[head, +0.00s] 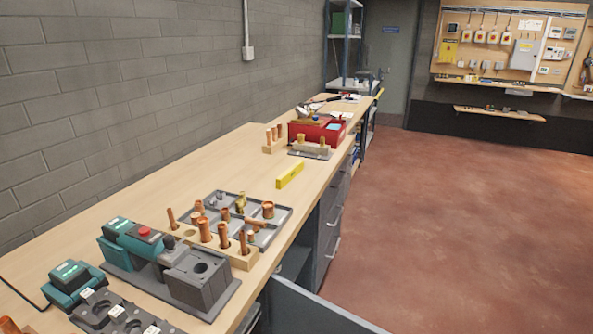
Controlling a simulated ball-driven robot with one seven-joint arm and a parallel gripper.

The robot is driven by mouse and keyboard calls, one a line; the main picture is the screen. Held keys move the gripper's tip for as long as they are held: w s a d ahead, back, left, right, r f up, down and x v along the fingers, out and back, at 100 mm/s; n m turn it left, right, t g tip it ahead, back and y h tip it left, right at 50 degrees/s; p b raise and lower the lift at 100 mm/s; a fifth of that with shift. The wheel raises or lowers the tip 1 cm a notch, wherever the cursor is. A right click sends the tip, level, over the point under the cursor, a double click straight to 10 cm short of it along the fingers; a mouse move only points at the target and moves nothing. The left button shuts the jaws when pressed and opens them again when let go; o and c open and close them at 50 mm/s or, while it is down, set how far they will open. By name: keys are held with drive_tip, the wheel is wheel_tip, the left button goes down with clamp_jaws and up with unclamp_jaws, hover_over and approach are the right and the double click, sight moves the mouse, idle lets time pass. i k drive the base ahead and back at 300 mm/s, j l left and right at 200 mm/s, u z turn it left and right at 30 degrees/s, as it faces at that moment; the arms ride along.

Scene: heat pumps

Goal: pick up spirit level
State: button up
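A yellow spirit level (290,175) lies on the light wooden workbench (215,172), near its right edge. It sits beyond the grey fittings tray and in front of the red toolbox. It appears to rest flat, with clear bench on its left side. My gripper is not in view.
A grey tray (284,221) with copper fittings and a wooden block with copper tubes (243,262) stand nearer. A teal tool in a grey stand (137,240) is at the front left. A red toolbox (318,131) stands behind the level. Red floor (440,220) is clear at right.

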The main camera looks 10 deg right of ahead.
sight(287, 177)
drive_tip(key=i+l, duration=1.4)
drive_tip(key=l, duration=0.15)
drive_tip(key=i+l+u, duration=0.1)
drive_tip(key=i+l, duration=0.3)
drive_tip(key=i+l+u, duration=0.1)
drive_tip(key=i+l, duration=0.3)
drive_tip(key=l, duration=0.2)
drive_tip(key=i+l, duration=0.35)
drive_tip(key=l, duration=0.2)
drive_tip(key=u, duration=0.05)
